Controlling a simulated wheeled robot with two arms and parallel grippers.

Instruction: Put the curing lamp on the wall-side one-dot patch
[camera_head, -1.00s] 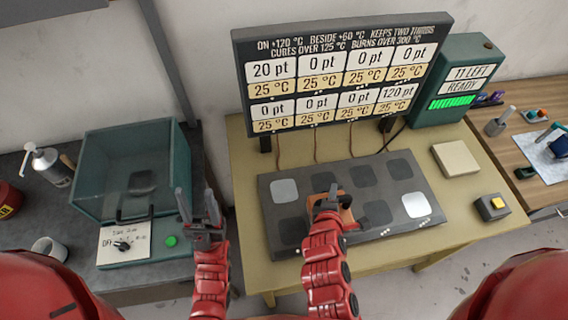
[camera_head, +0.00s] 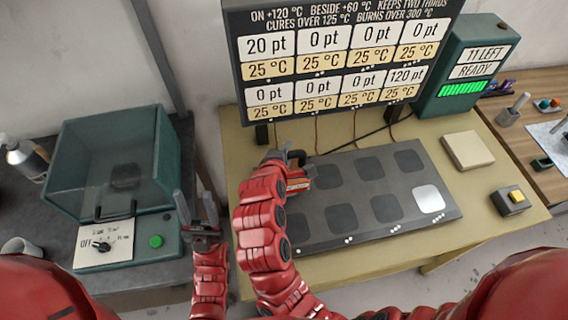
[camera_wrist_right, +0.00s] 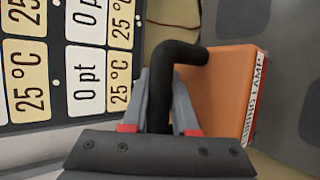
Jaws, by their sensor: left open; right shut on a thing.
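The curing lamp (camera_head: 299,181) is an orange block with a black handle. My right gripper (camera_head: 283,158) is shut on its handle; in the right wrist view the fingers close on the black handle beside the orange body (camera_wrist_right: 215,95). The lamp is over the far-left corner of the dark patch panel (camera_head: 320,242), and it and my arm hide the wall-side leftmost patch. I cannot tell whether the lamp touches the panel.
The other wall-side patches (camera_head: 370,167) are bare and dark; the near right patch (camera_head: 428,199) is pale. The display board (camera_head: 335,60) stands close behind the panel.

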